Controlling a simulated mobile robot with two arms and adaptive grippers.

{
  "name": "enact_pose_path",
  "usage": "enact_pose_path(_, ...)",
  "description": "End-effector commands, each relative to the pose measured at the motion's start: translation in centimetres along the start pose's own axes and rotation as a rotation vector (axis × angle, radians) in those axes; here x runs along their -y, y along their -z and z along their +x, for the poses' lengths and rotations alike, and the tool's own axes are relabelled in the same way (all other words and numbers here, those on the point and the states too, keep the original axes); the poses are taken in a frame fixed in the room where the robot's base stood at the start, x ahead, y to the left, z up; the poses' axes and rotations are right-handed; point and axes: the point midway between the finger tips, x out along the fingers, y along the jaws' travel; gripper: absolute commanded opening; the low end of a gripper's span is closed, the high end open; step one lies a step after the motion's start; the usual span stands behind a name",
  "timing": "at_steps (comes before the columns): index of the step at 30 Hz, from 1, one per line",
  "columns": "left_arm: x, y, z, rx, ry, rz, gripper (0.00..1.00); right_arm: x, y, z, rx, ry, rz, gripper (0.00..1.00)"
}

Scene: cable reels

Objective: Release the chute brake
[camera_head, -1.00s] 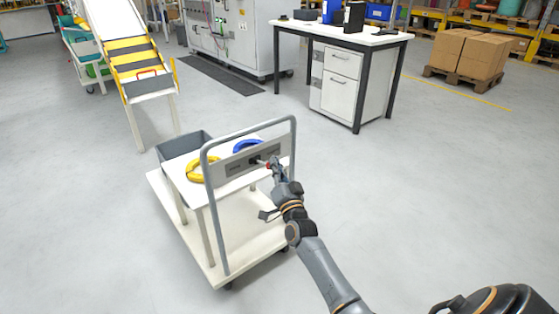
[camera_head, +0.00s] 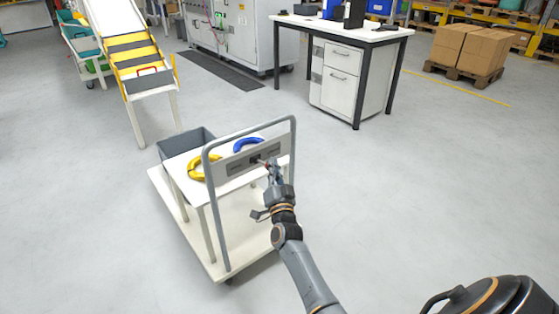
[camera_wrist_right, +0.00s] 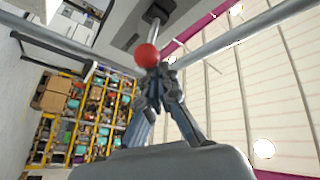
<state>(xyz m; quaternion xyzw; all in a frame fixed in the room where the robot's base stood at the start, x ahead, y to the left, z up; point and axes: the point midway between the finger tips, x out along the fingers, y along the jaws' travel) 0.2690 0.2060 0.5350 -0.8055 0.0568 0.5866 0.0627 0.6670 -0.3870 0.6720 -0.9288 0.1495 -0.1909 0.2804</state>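The chute (camera_head: 125,40) slopes down at the upper left, with yellow and dark bands and a small red handle (camera_head: 146,70) near its low end. A cart (camera_head: 222,234) stands in the middle. Its grey panel (camera_head: 236,166) carries a dark switch-like base with a short lever. In the right wrist view, the lever's red ball knob (camera_wrist_right: 147,55) sits at the fingertips of my right gripper (camera_wrist_right: 155,76). The fingers converge and look shut on the knob. In the head view, the right gripper (camera_head: 272,170) hides the knob. My left gripper is not in view.
On the cart lie a yellow ring (camera_head: 197,172), a blue ring (camera_head: 246,144) and a grey bin (camera_head: 188,140). A desk (camera_head: 345,32), a grey cabinet (camera_head: 238,35) and a pallet with boxes (camera_head: 470,50) stand behind. The floor around the cart is clear.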

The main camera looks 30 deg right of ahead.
Motion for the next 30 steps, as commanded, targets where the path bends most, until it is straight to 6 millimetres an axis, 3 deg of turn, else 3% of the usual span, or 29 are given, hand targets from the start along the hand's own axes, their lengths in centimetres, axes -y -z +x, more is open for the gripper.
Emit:
enact_pose_path(17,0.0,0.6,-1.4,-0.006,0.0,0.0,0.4,1.0,-0.6,-0.6,0.003,-0.006,-0.001,0.0)
enact_pose_path(21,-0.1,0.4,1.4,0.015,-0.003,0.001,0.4,1.6,-1.0,-0.9,0.002,-0.007,0.001,0.0)
enact_pose_path(30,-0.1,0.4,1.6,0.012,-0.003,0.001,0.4,1.5,-0.8,-0.8,-0.002,-0.006,-0.001,0.0)
